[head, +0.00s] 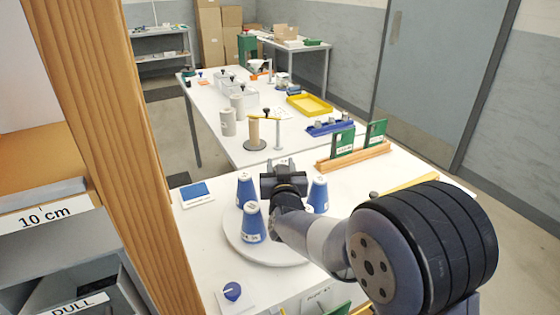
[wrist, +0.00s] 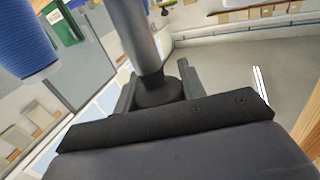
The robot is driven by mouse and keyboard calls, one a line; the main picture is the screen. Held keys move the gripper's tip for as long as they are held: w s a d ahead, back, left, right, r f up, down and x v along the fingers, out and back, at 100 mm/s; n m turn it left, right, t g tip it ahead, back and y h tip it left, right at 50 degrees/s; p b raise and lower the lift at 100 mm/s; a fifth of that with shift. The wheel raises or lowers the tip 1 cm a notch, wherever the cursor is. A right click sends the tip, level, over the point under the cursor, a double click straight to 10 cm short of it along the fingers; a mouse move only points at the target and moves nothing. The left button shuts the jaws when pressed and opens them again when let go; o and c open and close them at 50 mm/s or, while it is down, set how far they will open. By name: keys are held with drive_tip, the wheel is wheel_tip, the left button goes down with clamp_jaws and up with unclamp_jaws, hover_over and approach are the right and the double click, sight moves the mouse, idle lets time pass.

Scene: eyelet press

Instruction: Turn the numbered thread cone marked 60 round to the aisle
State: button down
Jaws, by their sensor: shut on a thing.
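Three blue thread cones, one at the back left (head: 245,188), one at the front (head: 252,224) and one at the right (head: 319,192), stand upright on a round white turntable (head: 262,254). They carry small pale labels, but I cannot read which is marked 60. My gripper (head: 283,178) is over the turntable, between the cones. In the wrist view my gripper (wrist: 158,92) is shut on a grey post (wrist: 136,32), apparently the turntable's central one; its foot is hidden. A blue ribbed cone (wrist: 25,42) shows at that view's upper left, apart from the fingers.
A white card with a blue square (head: 196,193) lies left of the turntable, and a blue knob (head: 232,291) is in front. A wooden rack with green plates (head: 352,156) stands behind right. A wooden upright (head: 105,120) is close at left.

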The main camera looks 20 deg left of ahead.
idle(0.4)
drive_tip(key=c, duration=0.9)
unclamp_jaws()
drive_tip(key=b+v, duration=0.1)
drive_tip(key=v, duration=0.9)
drive_tip(key=shift+s+d+b, duration=0.15)
drive_tip(key=shift+s+b, duration=0.15)
drive_tip(key=shift+s, duration=0.1)
drive_tip(key=p+x, duration=0.1)
drive_tip(key=x, duration=1)
drive_tip(key=shift+d+p, duration=0.1)
drive_tip(key=shift+p, duration=0.25)
drive_tip(key=shift+s, duration=0.1)
